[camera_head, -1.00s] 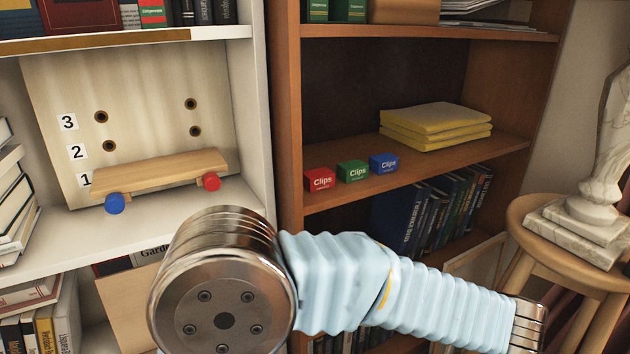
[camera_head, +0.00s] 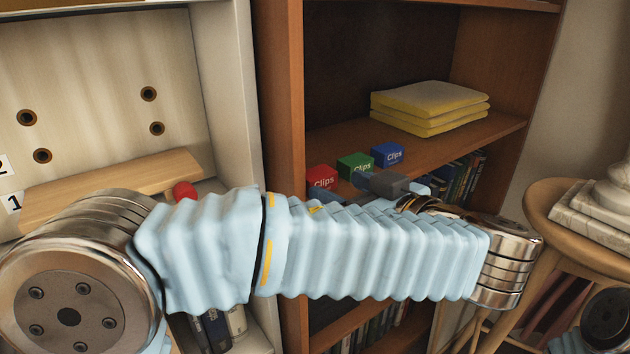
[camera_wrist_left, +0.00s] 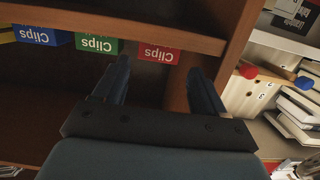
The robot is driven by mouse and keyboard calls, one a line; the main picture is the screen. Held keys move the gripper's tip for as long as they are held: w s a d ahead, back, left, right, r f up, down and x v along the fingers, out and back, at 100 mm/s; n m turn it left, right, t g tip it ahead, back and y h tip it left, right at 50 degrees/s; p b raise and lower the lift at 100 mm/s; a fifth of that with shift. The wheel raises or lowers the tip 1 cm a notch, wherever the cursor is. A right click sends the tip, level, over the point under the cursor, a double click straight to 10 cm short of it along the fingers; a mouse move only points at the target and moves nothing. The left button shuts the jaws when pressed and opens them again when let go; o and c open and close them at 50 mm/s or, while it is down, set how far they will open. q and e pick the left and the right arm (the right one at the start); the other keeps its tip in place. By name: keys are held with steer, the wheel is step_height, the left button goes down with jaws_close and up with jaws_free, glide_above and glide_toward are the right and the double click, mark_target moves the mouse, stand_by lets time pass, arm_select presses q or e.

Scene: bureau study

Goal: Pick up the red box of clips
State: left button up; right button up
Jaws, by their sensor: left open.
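The red box of clips (camera_head: 322,178) sits on the brown bookcase shelf, at the left end of a row of small boxes. It also shows in the left wrist view (camera_wrist_left: 159,53), which is upside down. My left gripper (camera_head: 366,182) is in front of the shelf, to the right of the red box in the head view. In the wrist view my left gripper (camera_wrist_left: 160,68) is open and empty, with the red box ahead between its two fingers and apart from them. My arm hides the lower shelf front. My right gripper is not in view.
A green box (camera_head: 355,166) and a blue box (camera_head: 387,154) stand beside the red one on the same shelf. Yellow folded cloths or folders (camera_head: 428,108) lie farther right. The bookcase's upright (camera_head: 278,120) is close on the left. A wooden stool (camera_head: 570,215) stands at the right.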

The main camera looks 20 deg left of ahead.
mark_target(311, 171)
arm_select(q)
steer(key=x, duration=0.9)
steer(key=shift+w+r+p, duration=0.1)
steer(key=shift+r+p, duration=0.1)
steer(key=shift+p, duration=0.2)
steer(key=c, duration=0.7)
